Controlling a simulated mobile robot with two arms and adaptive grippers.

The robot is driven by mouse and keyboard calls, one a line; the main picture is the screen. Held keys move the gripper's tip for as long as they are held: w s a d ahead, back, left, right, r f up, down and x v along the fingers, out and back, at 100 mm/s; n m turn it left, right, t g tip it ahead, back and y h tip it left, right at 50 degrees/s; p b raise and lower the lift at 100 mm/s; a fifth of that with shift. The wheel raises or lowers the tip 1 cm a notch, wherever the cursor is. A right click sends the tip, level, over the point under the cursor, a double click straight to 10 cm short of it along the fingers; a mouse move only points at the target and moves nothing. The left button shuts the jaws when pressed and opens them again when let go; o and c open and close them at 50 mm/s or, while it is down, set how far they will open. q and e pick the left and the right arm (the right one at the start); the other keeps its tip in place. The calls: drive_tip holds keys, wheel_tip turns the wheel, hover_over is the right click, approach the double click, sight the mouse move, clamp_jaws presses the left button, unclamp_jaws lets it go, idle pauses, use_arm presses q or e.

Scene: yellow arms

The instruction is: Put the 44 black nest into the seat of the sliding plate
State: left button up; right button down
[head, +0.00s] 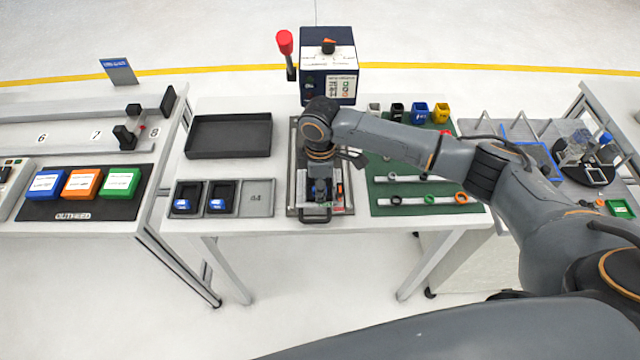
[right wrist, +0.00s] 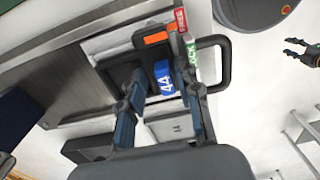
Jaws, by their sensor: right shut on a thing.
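The black nest (right wrist: 134,76) with its blue 44 label (right wrist: 164,77) is between the fingers of my right gripper (right wrist: 163,95), which is shut on it. It is at the sliding plate (right wrist: 115,45), near the black handle (right wrist: 222,68). I cannot tell whether it is fully down in the seat. In the head view my right gripper (head: 322,190) points down over the plate and hides most of the nest. The plate's handle (head: 315,217) shows at the front. My left gripper (right wrist: 298,52) shows small at the right edge of the right wrist view, fingers apart and empty.
A grey three-bay tray (head: 258,198) is left of the plate; two bays hold black nests with blue labels, and the right bay is empty. An empty black tray (head: 228,137) lies behind. A green mat (head: 425,170) with rails and rings is at right. A control box (head: 328,65) stands behind.

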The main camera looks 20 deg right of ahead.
drive_tip(key=shift+f, duration=0.2)
drive_tip(key=c, duration=0.8)
unclamp_jaws()
drive_tip(key=shift+c, duration=0.2)
drive_tip(key=shift+r, duration=0.1)
wheel_tip(320, 180, up, 12)
